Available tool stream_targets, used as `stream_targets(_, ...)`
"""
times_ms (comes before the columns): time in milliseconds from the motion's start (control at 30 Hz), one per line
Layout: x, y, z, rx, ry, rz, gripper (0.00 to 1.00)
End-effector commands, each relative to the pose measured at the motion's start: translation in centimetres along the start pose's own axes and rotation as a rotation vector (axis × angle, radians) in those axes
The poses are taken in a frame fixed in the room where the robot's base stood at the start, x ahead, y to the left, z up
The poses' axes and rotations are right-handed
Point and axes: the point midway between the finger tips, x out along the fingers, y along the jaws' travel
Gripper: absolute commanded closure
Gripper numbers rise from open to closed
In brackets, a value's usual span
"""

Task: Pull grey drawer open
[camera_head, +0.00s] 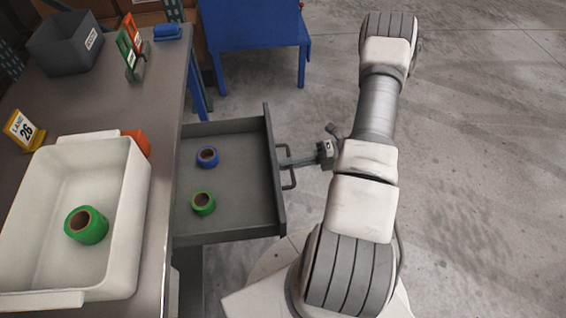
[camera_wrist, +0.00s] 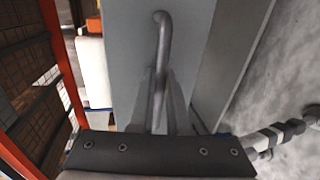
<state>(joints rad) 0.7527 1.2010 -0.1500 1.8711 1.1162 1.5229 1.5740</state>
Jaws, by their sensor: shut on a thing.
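The grey drawer (camera_head: 240,216) stands pulled out from under the workbench in the head view, its tray showing. Inside lie a blue tape roll (camera_head: 207,157) and a green tape roll (camera_head: 203,202). Its bar handle (camera_head: 288,166) is on the front panel, facing right. My gripper (camera_head: 286,163) reaches the handle from the right and is shut on it. In the wrist view the handle (camera_wrist: 160,60) runs up from between my fingers (camera_wrist: 158,105) against the grey front panel (camera_wrist: 125,50). The fingertips are partly hidden by the handle.
A white bin (camera_head: 130,200) with a green roll (camera_head: 86,225) stands on the workbench (camera_head: 160,100). A grey bin (camera_head: 60,45), a sign stand (camera_head: 135,62) and a lane 26 sign (camera_head: 22,130) are also there. A blue table (camera_head: 255,40) stands behind. The floor at right is clear.

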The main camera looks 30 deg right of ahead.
Motion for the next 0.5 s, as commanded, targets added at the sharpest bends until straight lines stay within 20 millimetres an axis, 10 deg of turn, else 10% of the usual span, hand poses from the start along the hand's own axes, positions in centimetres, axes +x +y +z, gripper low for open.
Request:
stream_targets(367, -0.11, 0.08, 0.15, -0.003, -0.003, 0.001, 1.00)
stream_targets(400, -0.11, 0.08, 0.16, -0.003, -0.003, 0.001, 0.82)
stream_targets(500, -0.10, 0.06, 0.14, -0.003, -0.002, 0.001, 0.74)
